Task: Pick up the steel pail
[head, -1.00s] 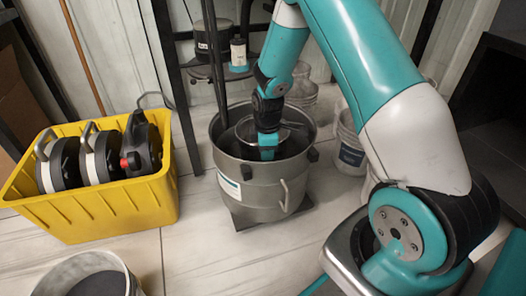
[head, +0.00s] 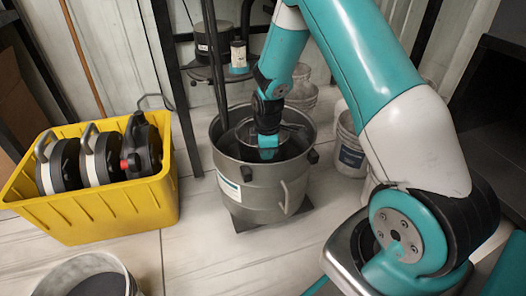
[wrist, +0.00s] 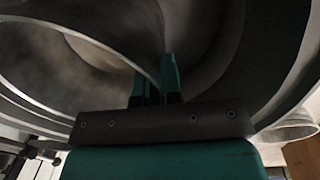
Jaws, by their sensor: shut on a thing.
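The steel pail (head: 243,130) is a small metal vessel with a thin bright rim, sitting inside a larger grey drum (head: 228,172) in the head view. My gripper (head: 268,154) reaches down into the drum at the pail's right side. In the wrist view, the teal fingers of my gripper (wrist: 155,80) are closed on the wall of the pail (wrist: 90,45) at its rim. The pail's lower part and base are hidden by the drum wall.
A yellow crate (head: 120,208) with several round handled units stands at left. A round bin (head: 127,279) is at the lower left. A white bucket (head: 350,155) and a clear jug (head: 301,92) stand right of and behind the drum. Dark posts rise behind it.

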